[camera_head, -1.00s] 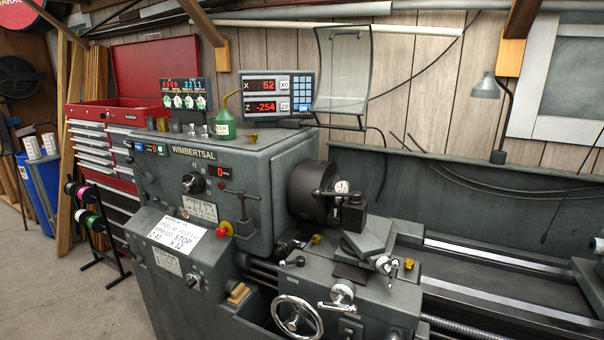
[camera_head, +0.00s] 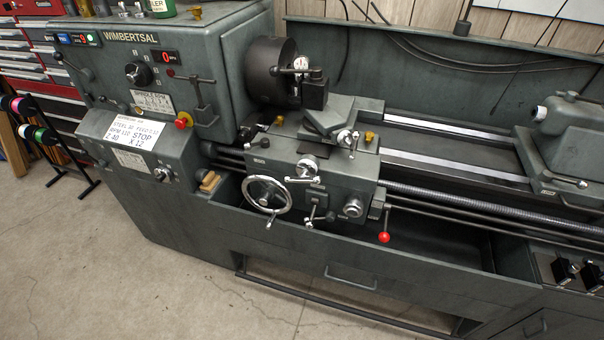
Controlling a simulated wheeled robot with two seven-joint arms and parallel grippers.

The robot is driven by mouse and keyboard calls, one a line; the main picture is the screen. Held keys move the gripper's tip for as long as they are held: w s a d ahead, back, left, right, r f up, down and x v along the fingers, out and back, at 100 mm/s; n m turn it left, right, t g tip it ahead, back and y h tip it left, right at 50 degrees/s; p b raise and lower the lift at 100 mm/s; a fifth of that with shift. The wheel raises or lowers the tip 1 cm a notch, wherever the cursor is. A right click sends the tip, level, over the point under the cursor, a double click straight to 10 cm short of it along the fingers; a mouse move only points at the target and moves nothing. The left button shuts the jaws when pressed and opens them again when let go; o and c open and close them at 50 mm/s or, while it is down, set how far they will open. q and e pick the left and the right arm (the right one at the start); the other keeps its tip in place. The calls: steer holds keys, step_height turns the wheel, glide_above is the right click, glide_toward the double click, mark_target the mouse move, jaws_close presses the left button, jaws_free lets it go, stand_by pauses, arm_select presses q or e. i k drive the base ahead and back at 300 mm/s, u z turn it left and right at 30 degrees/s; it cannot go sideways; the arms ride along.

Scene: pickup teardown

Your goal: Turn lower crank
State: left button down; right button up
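A grey lathe fills the view. On the front of its carriage (camera_head: 335,178) is a large silver handwheel (camera_head: 267,195) with a small handle at its lower rim. Another small crank (camera_head: 350,138) sits higher, by the tool slide. Which of these the task calls the lower crank is not marked. Neither of my grippers is in view, and nothing touches the wheel or cranks.
A lever with a red knob (camera_head: 384,237) hangs right of the carriage. The chuck (camera_head: 271,70) is above left, and the tailstock (camera_head: 570,135) stands at the far right. The concrete floor (camera_head: 110,260) in front of the lathe is clear.

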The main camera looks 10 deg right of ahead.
mark_target(307, 169)
steer(key=z, duration=1.7)
steer(key=i, duration=0.2)
steer(key=z, duration=1.3)
steer(key=i, duration=0.5)
steer(key=u, duration=2.1)
